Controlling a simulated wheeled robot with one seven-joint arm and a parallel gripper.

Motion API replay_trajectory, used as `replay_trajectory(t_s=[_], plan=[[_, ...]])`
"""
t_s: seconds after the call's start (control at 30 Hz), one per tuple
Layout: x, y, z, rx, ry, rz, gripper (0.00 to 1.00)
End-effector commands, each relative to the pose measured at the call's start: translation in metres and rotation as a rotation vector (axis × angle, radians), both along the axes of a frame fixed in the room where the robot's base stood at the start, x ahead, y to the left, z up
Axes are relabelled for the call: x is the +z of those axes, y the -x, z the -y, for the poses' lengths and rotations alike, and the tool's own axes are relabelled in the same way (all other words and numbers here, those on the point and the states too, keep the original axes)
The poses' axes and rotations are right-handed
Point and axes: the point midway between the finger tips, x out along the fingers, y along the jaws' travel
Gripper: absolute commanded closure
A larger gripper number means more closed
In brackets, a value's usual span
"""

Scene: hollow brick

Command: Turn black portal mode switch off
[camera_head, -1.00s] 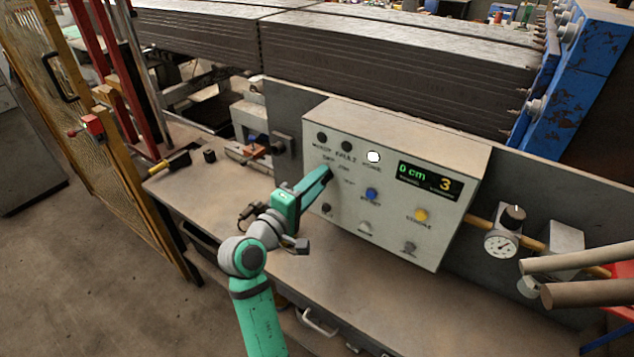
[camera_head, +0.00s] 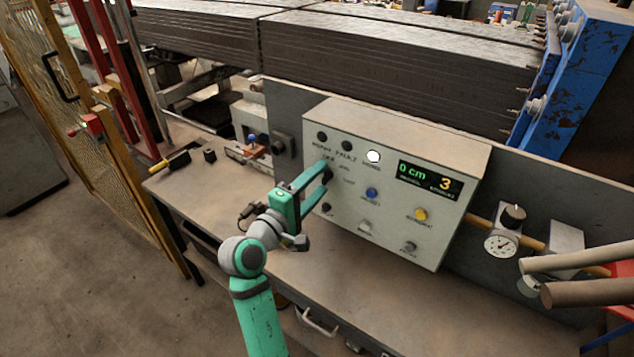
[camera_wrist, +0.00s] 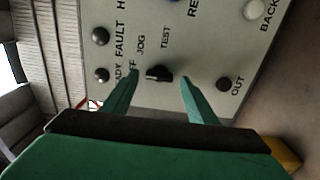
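The black portal mode switch (camera_wrist: 159,73) is a small dark knob on the light grey control panel (camera_head: 430,240). In the wrist view, labels reading OFF, JOG and TEST stand around it. Its grip part extends toward the left of that view, near the OFF label; the exact setting is hard to read. My gripper (camera_wrist: 158,79) is open, with one green finger on each side of the switch and gaps showing between. In the head view, my gripper (camera_head: 325,172) is at the panel's left part, and its fingers mostly hide the switch. Contact with the panel is unclear.
The panel also bears two dark lamps, a lit white lamp (camera_head: 374,156), a blue button (camera_head: 372,193), a yellow button (camera_head: 420,214) and a display (camera_head: 431,180). The bench (camera_head: 300,290) below is mostly clear.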

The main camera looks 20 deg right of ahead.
Motion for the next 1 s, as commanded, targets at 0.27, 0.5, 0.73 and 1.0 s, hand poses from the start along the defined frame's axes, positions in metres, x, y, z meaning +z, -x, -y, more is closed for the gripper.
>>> replay_trajectory(t_s=[0.27,0.5,0.73,1.0], plan=[[0.001,0.002,-0.002,0.001,0.000,0.003,0.47],[0.001,0.021,-0.029,0.003,0.001,0.002,0.47],[0.000,0.048,-0.063,0.003,0.001,0.001,0.47],[0.000,0.065,-0.084,0.001,0.000,0.000,0.47]])
